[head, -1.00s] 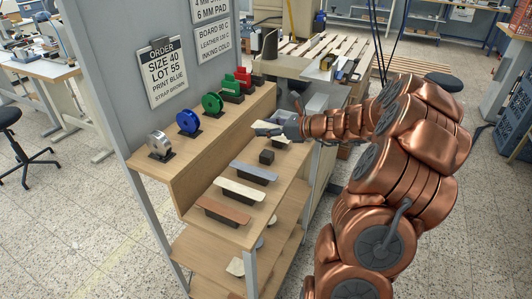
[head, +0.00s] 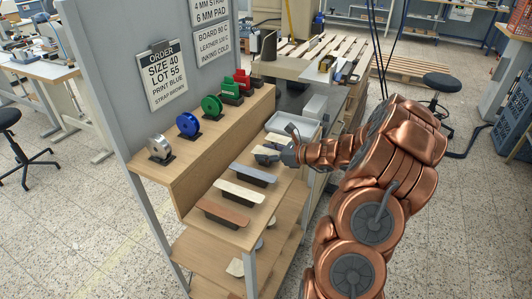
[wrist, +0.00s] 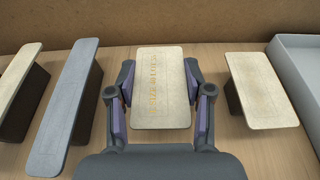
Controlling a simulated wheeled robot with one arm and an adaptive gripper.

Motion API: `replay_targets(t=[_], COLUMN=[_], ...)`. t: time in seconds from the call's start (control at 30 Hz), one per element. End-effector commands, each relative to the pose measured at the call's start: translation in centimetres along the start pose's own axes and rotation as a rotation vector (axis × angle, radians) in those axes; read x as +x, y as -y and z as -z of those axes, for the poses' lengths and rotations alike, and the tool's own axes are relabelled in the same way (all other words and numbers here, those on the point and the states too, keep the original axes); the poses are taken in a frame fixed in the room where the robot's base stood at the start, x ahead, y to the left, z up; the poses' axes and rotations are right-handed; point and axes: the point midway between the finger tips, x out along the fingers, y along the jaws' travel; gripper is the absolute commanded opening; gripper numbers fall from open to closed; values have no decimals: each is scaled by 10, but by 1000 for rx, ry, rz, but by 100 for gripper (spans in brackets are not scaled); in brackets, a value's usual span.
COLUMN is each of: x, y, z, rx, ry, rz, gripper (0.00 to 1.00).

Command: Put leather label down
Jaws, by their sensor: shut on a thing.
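The leather label (wrist: 160,108) is a pale cream rectangle with gold lettering. It lies flat between the two fingers of my gripper (wrist: 160,80) in the wrist view, which are shut on its sides. In the head view my gripper (head: 272,153) is low over the wooden shelf (head: 212,183), with the label (head: 264,150) at its tip. The small dark block seen earlier at this place is hidden now. I cannot tell whether the label touches a support under it.
Left of the label are a blue-grey strip (wrist: 65,110) and a cream strip (wrist: 17,75) on dark blocks. Right of it are another cream label (wrist: 262,90) and a pale tray (wrist: 297,65). A brown strip (head: 222,210) is nearest. Foil rolls (head: 188,124) stand on the raised ledge.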

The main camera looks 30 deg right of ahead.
Motion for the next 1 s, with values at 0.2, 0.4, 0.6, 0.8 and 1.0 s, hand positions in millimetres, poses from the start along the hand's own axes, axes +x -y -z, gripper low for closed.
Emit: replay_targets(t=[0.2,0.4,0.6,0.8,1.0], x=[2,2,3,3,3], y=[0,0,0,0,0], z=[5,5,9,8,8], rx=[0,0,1,0,0], ry=[0,0,0,0,0], rz=[0,0,-1,0,0], gripper=[38,38,53,74,76])
